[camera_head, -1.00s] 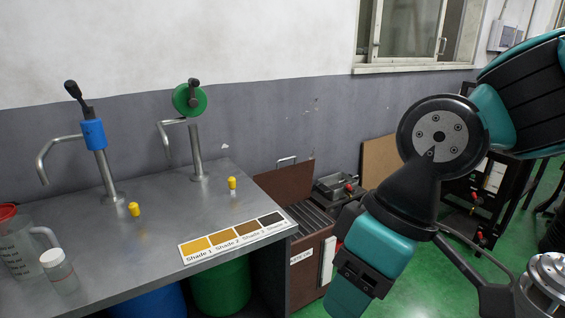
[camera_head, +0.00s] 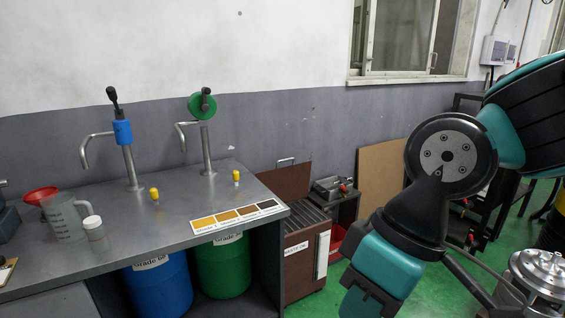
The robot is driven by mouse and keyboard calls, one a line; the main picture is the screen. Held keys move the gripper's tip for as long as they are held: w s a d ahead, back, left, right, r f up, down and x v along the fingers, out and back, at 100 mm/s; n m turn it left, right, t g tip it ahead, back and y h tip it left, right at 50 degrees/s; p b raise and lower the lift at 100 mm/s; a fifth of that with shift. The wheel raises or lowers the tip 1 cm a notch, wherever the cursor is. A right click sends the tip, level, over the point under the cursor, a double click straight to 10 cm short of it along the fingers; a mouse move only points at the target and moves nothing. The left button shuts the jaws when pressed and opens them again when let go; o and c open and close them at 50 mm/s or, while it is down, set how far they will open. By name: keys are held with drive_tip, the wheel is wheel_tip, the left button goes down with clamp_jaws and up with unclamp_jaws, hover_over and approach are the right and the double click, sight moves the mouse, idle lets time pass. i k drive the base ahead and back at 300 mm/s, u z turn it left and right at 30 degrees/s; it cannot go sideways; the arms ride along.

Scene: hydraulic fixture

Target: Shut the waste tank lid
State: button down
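The waste tank (camera_head: 304,262) is a brown box with a white label, standing on the floor just right of the metal bench. Its brown lid (camera_head: 287,183) stands raised at the back, with a metal handle on its top edge. A dark slatted grate (camera_head: 306,217) shows in the open top. My teal and black arm fills the right side of the view, to the right of the tank and apart from it in the picture. My gripper's fingertips do not show; only the arm's lower links reach the bottom edge.
The metal bench (camera_head: 140,222) holds two pump taps, a jug (camera_head: 66,220), a small bottle (camera_head: 94,228) and a shade chart (camera_head: 240,215). Blue (camera_head: 157,285) and green (camera_head: 223,268) drums stand beneath. A small stand with a metal box (camera_head: 333,188) is right of the tank. Green floor lies in front.

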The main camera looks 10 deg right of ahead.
sight(291, 182)
drive_tip(key=z, duration=0.55)
drive_tip(key=i, duration=0.5)
drive_tip(key=z, duration=0.8)
drive_tip(key=i, duration=1.95)
drive_tip(key=u, duration=0.8)
drive_tip(key=i, duration=0.6)
drive_tip(key=u, duration=1.05)
drive_tip(key=i, duration=0.45)
drive_tip(key=u, duration=0.4)
